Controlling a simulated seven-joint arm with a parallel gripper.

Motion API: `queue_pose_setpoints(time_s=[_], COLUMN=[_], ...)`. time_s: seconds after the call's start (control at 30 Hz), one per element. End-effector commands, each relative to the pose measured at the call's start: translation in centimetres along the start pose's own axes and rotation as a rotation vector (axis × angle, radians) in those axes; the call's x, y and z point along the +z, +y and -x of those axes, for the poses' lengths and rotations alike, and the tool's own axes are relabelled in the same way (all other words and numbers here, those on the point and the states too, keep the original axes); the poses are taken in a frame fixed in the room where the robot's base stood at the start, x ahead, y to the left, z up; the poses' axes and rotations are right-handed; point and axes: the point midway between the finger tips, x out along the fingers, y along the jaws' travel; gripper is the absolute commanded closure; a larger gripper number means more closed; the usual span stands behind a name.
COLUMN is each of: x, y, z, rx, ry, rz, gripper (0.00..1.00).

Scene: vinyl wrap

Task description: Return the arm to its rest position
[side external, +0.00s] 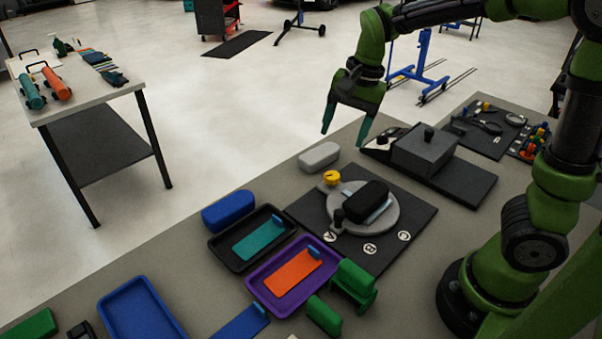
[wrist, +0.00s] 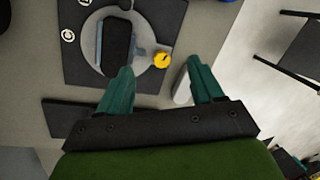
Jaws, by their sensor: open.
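My gripper (side external: 344,138) is raised above the far edge of the grey workbench, its teal fingers pointing down. It is open with nothing between the fingers. In the wrist view my gripper (wrist: 160,82) shows both fingers spread apart, with bench surface visible between them. My green arm reaches in from the right in the side view, bent and lifted clear of the bench.
A dark mat (side external: 416,211) holds a round grey disc (side external: 391,218) with a black block (side external: 367,201) and yellow knob (side external: 331,178). A grey box (side external: 424,152), white block (side external: 319,156), black tray (side external: 219,253) and purple tray (side external: 262,289) stand nearby. A side table (side external: 88,97) is at left.

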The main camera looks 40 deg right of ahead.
Motion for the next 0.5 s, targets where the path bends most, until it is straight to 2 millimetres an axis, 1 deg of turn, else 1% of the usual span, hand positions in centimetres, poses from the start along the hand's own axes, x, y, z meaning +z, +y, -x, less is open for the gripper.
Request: queue_pose_setpoints(time_s=[0.03,0.1,0.2,0.3,0.4,0.5], x=[1.3,3.0,5.5,7.5,8.9,9.6], y=[0.9,1.9,3.7,5.5,7.1,8.2], z=[0.7,1.5,2.7,3.5,4.0,4.4], rx=[-0.052,-0.119,-0.208,-0.272,-0.308,-0.328], ry=[-0.005,0.008,0.062,0.143,0.222,0.278], rz=[0.110,0.272,0.490,0.661,0.756,0.778], gripper=[0.34,0.34,0.34,0.34,0.34,0.34])
